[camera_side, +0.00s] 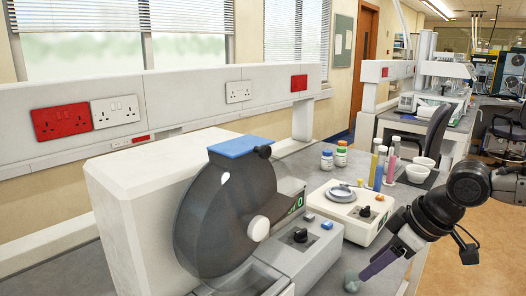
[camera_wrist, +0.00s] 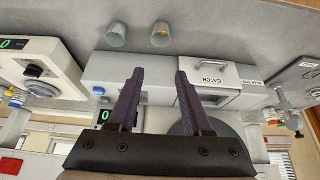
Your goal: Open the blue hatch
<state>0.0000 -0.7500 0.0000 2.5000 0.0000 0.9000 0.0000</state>
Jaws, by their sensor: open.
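The blue hatch (camera_side: 240,147) is a flat blue plate lying across the top of the dark, see-through drum (camera_side: 215,215) in the side view. A black knob (camera_side: 263,152) sits at its right edge. The hatch looks closed. I cannot make it out in the wrist view. My gripper (camera_side: 366,274) is at the lower right of the side view, low and well apart from the hatch, pointing down and left. In the wrist view my gripper (camera_wrist: 160,72) shows two purple fingers spread apart with nothing between them.
The wrist view shows a tray front marked CATCH (camera_wrist: 208,66) and two small cups (camera_wrist: 116,35) (camera_wrist: 160,34). A balance-like device (camera_side: 345,205), bottles (camera_side: 341,155) and tubes (camera_side: 378,165) stand to the right.

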